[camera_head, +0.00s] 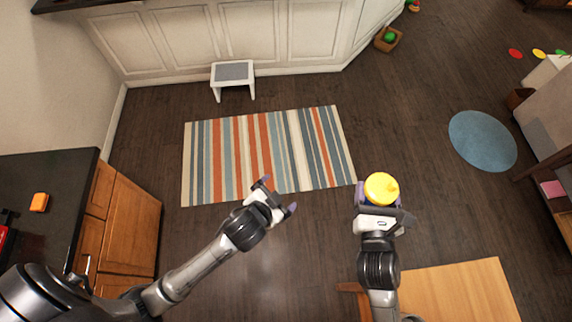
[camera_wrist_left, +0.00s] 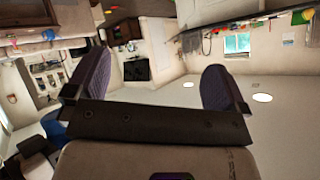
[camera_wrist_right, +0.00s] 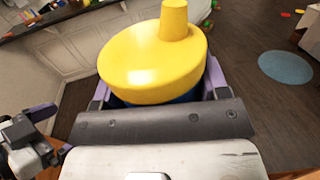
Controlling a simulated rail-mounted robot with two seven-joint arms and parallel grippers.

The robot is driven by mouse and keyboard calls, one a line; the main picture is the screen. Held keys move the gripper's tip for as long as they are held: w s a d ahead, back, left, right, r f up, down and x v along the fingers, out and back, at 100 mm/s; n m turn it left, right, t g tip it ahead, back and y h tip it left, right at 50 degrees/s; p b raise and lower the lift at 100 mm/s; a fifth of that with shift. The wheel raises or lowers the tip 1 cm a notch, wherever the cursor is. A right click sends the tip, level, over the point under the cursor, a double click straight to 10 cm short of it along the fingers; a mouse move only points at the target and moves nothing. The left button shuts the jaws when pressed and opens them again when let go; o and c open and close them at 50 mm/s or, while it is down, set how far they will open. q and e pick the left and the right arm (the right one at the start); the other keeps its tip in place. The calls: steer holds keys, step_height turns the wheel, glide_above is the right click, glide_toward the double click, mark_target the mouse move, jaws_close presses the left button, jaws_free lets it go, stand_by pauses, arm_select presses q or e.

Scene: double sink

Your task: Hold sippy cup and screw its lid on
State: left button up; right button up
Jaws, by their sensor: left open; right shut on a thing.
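The sippy cup shows a yellow lid with a spout (camera_head: 381,188) in the head view. In the right wrist view the yellow lid (camera_wrist_right: 155,62) sits on top of a blue cup body (camera_wrist_right: 185,97), mostly hidden beneath it; I cannot tell how tightly it is seated. My right gripper (camera_head: 381,195) is shut on the cup, with its purple fingers on either side. My left gripper (camera_head: 279,193) is open and empty, to the left of the cup, over the striped rug's lower edge in the head view. Its spread fingers (camera_wrist_left: 155,88) show nothing between them in the left wrist view.
A wooden table (camera_head: 455,292) stands below and right of the right gripper. A dark counter (camera_head: 45,190) with an orange item (camera_head: 39,202) is at left. The striped rug (camera_head: 225,160), white stool (camera_head: 232,75) and blue round rug (camera_head: 482,140) lie beyond. Space between the grippers looks clear.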

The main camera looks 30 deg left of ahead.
arm_select(q)
steer(key=s+a+f+n+g, duration=0.1)
steer(key=s+a+g, duration=0.1)
steer(key=s, duration=0.7)
steer(key=s+a+f+n+g, duration=0.1)
steer(key=s+a+g, duration=0.2)
steer(key=s+g, duration=0.2)
steer(key=s, duration=0.3)
steer(key=shift+s+f+n, duration=0.3)
steer(key=shift+s, duration=0.1)
arm_select(e)
jaws_close()
